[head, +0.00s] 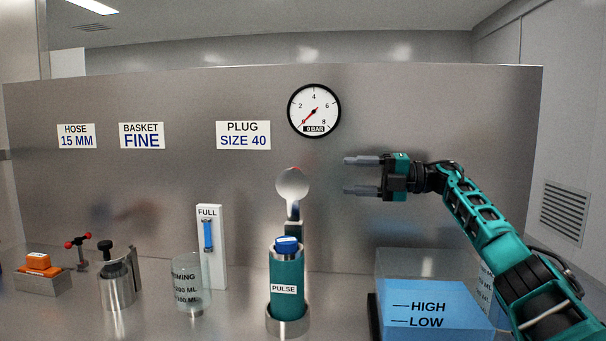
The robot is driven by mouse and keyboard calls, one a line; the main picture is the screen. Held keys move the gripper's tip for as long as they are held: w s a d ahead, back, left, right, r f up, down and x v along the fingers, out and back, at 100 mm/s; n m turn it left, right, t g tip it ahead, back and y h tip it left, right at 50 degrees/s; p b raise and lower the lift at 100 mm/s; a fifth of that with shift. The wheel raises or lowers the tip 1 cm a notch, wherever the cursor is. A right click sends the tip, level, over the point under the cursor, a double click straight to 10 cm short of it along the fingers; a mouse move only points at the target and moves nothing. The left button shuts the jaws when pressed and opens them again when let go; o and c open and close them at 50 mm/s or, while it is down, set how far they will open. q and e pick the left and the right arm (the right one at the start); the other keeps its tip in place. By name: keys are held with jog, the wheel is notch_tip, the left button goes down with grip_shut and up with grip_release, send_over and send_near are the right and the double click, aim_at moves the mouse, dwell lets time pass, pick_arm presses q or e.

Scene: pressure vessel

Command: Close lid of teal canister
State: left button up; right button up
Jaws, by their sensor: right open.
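The teal canister (287,271) stands upright in a round metal base on the bench and carries a PULSE label. A blue piece (287,244) shows at its mouth. Its round metal lid (293,185) stands raised above and behind the mouth, on a hinge part at the back. My right gripper (346,175) is open and empty, up and to the right of the lid, with its fingers pointing left. It is apart from the lid and the canister. My left gripper is not in view.
A clear tank of blue liquid (430,307) stands right of the canister, below my right arm. A glass beaker (188,285), a FULL level gauge (209,245) and a metal pot (117,283) stand to the left. A steel panel with a dial (314,111) stands behind.

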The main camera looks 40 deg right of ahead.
aim_at(302, 174)
jog(key=p+x, duration=0.1)
jog(key=x, duration=1.1)
jog(key=shift+c, duration=0.5)
grip_shut()
